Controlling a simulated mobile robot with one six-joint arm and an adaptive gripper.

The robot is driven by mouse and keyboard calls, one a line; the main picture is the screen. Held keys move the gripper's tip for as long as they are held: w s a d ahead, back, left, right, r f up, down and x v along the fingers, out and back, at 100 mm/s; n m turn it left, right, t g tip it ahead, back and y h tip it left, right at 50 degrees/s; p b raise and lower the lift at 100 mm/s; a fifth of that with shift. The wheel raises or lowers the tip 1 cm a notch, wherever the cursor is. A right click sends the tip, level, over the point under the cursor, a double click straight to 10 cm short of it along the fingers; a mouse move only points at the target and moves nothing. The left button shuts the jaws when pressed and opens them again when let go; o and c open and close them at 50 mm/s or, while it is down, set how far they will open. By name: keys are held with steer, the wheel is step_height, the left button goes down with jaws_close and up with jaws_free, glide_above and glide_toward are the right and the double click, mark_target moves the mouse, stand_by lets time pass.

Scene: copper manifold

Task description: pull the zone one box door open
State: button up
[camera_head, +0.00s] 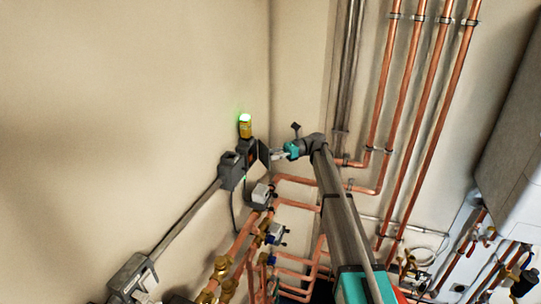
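A small dark grey box (244,147) is on the left wall near the corner, just under a yellow unit with a glowing green light. I take it for the zone one box; no label is readable. A dark flat panel (264,153), which looks like its door, stands out from the box at an angle. My gripper (277,156) is at the right side of this panel, very close to it. Whether it touches or grips the panel is too small to tell. The finger opening cannot be made out.
The yellow unit (245,128) sits above the box. Another grey box (230,171) with a conduit adjoins at lower left. Copper pipes (297,180) and valves (222,268) crowd the area below. Vertical copper pipes (410,90) run at right. The upper left wall is clear.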

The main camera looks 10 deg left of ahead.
steer(key=shift+o, duration=1)
steer(key=shift+w+a+f, duration=0.1)
